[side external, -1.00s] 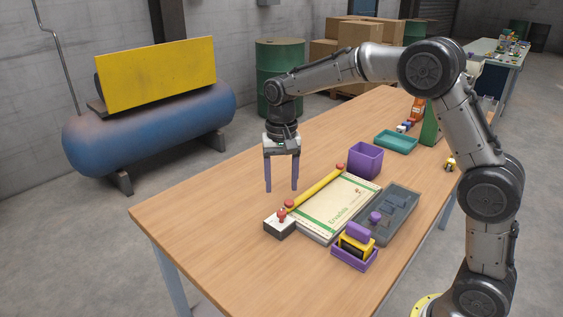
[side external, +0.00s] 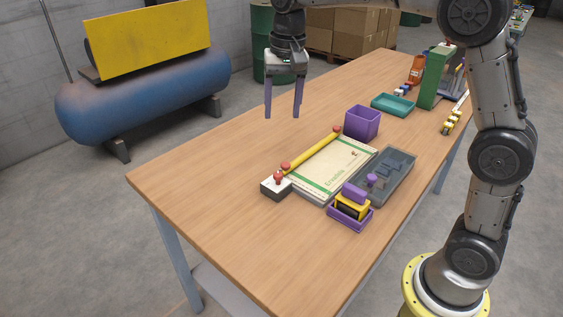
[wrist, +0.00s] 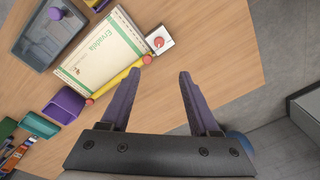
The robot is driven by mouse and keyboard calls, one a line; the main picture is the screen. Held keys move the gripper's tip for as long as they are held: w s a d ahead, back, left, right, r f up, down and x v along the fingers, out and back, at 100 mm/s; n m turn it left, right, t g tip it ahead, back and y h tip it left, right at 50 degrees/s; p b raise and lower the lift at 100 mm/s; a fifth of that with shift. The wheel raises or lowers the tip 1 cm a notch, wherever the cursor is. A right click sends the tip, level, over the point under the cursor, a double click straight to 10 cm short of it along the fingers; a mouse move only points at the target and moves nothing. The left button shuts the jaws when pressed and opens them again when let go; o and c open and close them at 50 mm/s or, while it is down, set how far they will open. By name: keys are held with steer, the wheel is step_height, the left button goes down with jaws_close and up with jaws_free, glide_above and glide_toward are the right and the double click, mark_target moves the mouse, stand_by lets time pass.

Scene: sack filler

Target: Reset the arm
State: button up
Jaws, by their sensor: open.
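My gripper (side external: 283,115) hangs above the wooden table (side external: 215,175) with its two purple fingers pointing down. It is open and nothing shows between the fingers, which also show spread apart in the wrist view (wrist: 155,85). On the table below lies a flat cream sack (side external: 330,172) with green bands and printed lettering. A yellow bar (side external: 311,151) with red ends lies along its left edge. A white and dark box with a red knob (side external: 276,188) stands at the sack's near left corner. All of these are apart from my gripper.
A grey tray (side external: 388,177) holding a purple knob lies right of the sack. A yellow and black stamp-like item sits in a purple tray (side external: 350,218) in front. A purple bin (side external: 362,123), a teal tray (side external: 393,104) and a green block (side external: 432,78) stand farther back. The table's left part is bare.

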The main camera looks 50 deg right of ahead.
steer(key=s+r+n+t, duration=0.1)
steer(key=s+r+t, duration=0.15)
steer(key=s, duration=0.55)
steer(key=s+r+n+t, duration=0.1)
steer(key=s+r, duration=0.3)
steer(key=s, duration=0.4)
steer(key=s+f+n+t, duration=0.1)
steer(key=s+f+n, duration=0.5)
steer(key=s+f, duration=0.4)
steer(key=shift+s, duration=0.6)
steer(key=shift+o, duration=0.2)
